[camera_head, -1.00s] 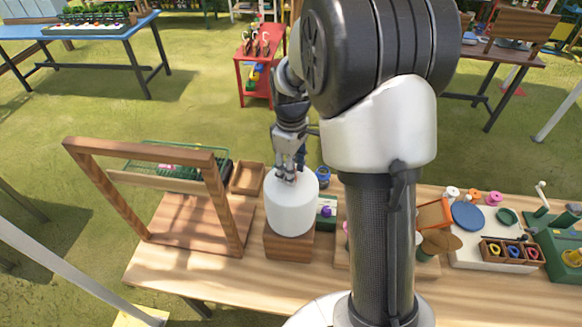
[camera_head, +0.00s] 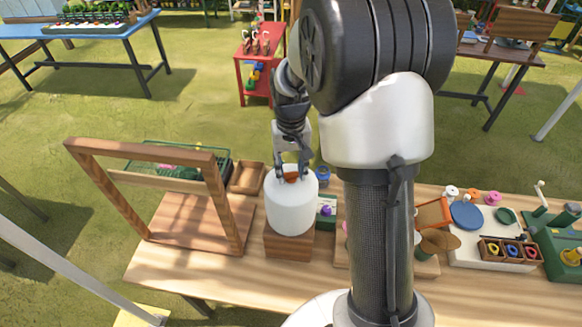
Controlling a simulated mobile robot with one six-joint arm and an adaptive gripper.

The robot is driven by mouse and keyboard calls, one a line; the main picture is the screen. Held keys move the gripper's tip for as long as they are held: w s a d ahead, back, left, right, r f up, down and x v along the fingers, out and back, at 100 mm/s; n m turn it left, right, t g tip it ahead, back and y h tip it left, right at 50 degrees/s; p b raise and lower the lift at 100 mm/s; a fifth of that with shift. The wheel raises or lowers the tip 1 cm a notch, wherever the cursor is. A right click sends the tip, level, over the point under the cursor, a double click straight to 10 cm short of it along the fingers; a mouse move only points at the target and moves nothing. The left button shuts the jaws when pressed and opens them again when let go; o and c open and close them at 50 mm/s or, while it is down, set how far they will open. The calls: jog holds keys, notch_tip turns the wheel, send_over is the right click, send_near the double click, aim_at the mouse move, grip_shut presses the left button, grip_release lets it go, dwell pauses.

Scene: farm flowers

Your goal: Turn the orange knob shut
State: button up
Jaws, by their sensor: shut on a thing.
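The orange knob (camera_head: 291,178) sits on top of a white rounded tank (camera_head: 291,207). The tank stands upright on a wooden block (camera_head: 288,244) on the table. My gripper (camera_head: 292,176) points down over the tank, with one finger on each side of the knob. It is shut on the knob. The fingers and wrist hide part of the knob, so its exact turn angle cannot be told.
A wooden frame (camera_head: 228,205) stands to the left of the tank. A small wooden tray (camera_head: 247,177) and a blue item (camera_head: 322,177) are behind it. A green box (camera_head: 326,213) is close on the right. The front of the wooden table (camera_head: 190,272) is clear.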

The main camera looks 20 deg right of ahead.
aim_at(291, 173)
jog(key=shift+m, duration=1.7)
jog(key=o, duration=1)
jog(key=shift+o, duration=0.2)
jog(key=shift+r, duration=0.1)
notch_tip(291, 173, up, 12)
